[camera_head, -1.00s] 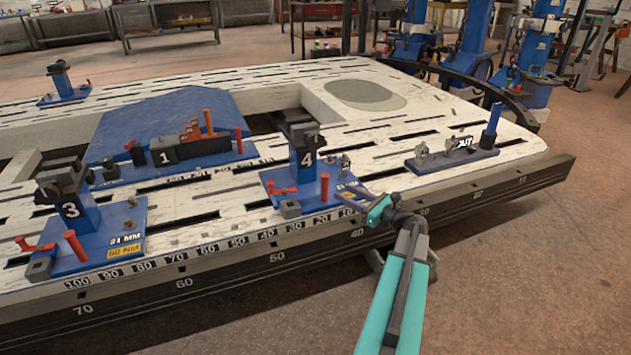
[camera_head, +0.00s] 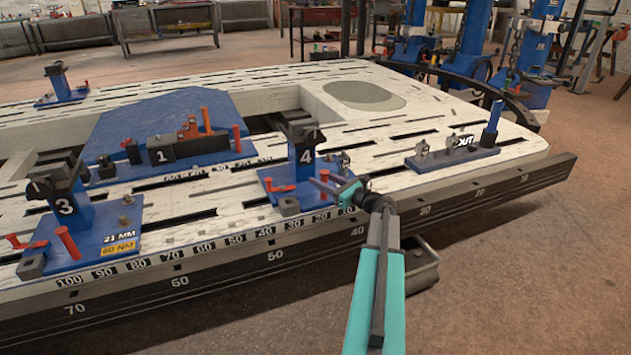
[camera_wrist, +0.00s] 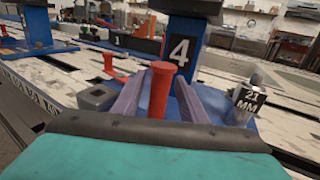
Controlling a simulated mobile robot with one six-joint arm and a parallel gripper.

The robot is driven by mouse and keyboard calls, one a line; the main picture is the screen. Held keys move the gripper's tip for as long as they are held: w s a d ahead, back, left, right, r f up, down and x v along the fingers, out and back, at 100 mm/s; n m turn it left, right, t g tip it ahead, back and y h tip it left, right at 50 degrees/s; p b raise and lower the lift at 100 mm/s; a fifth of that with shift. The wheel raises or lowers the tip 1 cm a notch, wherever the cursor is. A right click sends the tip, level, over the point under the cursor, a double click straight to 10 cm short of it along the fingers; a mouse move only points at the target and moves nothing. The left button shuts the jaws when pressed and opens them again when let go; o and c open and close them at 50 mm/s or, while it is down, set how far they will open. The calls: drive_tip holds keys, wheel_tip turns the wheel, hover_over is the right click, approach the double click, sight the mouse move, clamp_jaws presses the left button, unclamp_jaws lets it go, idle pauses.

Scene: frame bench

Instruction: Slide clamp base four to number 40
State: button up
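Clamp base four (camera_head: 305,172) is a blue plate with an upright post marked 4. It stands by the front edge of the white bench, near the 20 and 30 labels, and the 40 label (camera_head: 265,231) lies to its left. A red upright handle (camera_wrist: 158,90) rises from the base. My gripper (camera_head: 330,188) reaches in from the front right at that handle. In the wrist view, the two grey-purple fingers of my gripper (camera_wrist: 160,92) are apart, one on each side of the handle. Contact with it cannot be made out.
Clamp base three (camera_head: 80,230) stands to the left on the same edge. A blue unit marked 1 (camera_head: 165,150) lies behind. Another blue base marked OUT (camera_head: 455,158) is to the right. The scale strip (camera_head: 210,247) between bases three and four is clear.

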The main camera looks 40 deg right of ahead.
sight(316, 194)
drive_tip(key=shift+w+a+b, duration=0.1)
drive_tip(key=shift+w+b, duration=0.3)
drive_tip(key=shift+w, duration=1.15)
drive_tip(key=shift+c, duration=0.3)
clamp_jaws()
